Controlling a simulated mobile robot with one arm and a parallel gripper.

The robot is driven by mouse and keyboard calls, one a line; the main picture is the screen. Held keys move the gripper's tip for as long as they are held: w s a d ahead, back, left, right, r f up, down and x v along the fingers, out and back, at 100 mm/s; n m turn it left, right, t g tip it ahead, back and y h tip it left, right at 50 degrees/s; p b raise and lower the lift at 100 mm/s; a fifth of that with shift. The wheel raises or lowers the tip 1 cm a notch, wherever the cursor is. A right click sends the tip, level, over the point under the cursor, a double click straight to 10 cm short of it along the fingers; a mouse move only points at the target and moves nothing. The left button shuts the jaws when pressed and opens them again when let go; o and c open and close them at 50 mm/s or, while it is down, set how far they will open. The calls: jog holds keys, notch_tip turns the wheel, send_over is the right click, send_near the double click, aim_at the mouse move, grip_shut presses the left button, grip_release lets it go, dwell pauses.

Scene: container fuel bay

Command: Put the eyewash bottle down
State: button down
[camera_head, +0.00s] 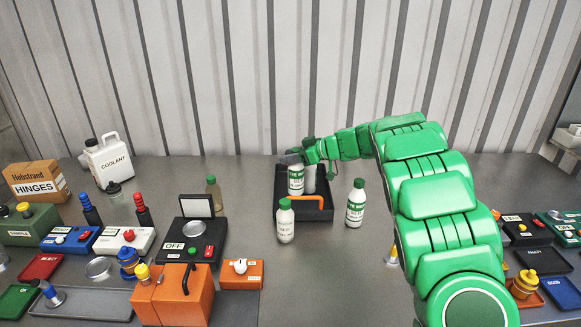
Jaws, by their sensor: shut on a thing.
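My gripper (296,157), at the end of my green arm, is shut on the top of a white eyewash bottle with a green label (296,182). The held bottle is upright, over or in a black tray with an orange handle (321,215). I cannot tell whether its base touches the tray floor. A pale bottle (310,180) shows just behind it, partly hidden. A white, green-capped bottle with a green label (355,205) stands right of the tray. Another green-capped bottle (286,224) stands in front of the tray's left side.
A black box marked OFF (172,235), an orange case (180,298) and a white coolant jug (110,160) stand to the left. A small cone (393,255) is near my arm.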

aim_at(291, 166)
jog(key=shift+w+a+f, duration=0.1)
jog(key=shift+w+f, duration=0.45)
jog(key=shift+f, duration=1.75)
jog(key=c, duration=0.7)
grip_release()
jog(key=shift+r, duration=0.2)
jog(key=d+r, duration=0.1)
jog(key=r, duration=0.2)
jog(key=s+d+r, duration=0.1)
jog(key=d+r, duration=0.2)
jog(key=r, duration=0.2)
jog(key=shift+s+d+r, duration=0.2)
jog(key=shift+s+r, duration=0.15)
jog(key=shift+s, duration=0.05)
jog(key=shift+r, duration=0.1)
